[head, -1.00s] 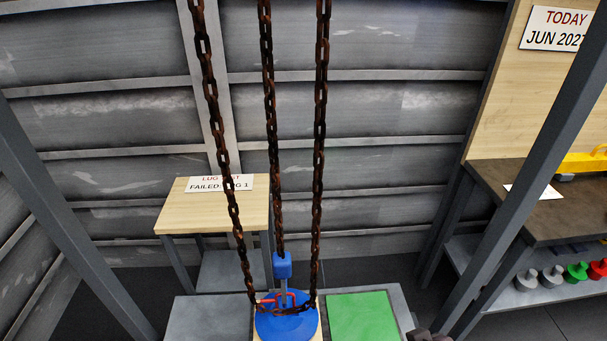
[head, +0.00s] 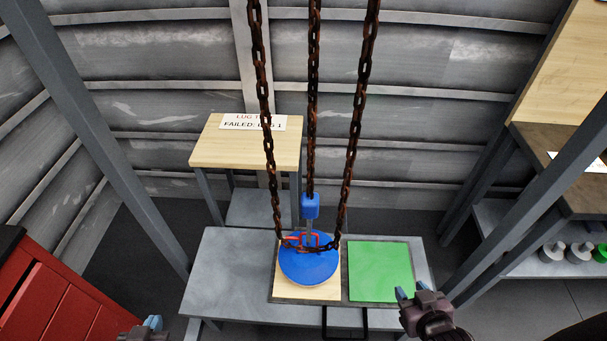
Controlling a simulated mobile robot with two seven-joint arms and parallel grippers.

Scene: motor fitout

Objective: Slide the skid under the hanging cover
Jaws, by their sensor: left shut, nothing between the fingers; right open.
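The blue round cover (head: 309,265) hangs from rusty chains through a blue hook block (head: 310,206) with a red fitting, at the centre of the head view. It overlaps a pale wooden pad (head: 325,292); I cannot tell the gap between them. The skid looks like a flat dark plate carrying this pad and a green pad (head: 380,272), with a black handle (head: 346,328) at its front. My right gripper (head: 405,293) is open and empty near the green pad's front right corner. My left gripper (head: 153,323) is shut and empty at the bottom left, away from the skid.
The skid lies on a grey bench (head: 225,270), whose left part is bare. A small wooden table (head: 245,150) with a sign stands behind. Grey frame posts rise left (head: 95,140) and right (head: 535,205). A red cabinet (head: 45,300) is at left; a shelf with knobs is at right.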

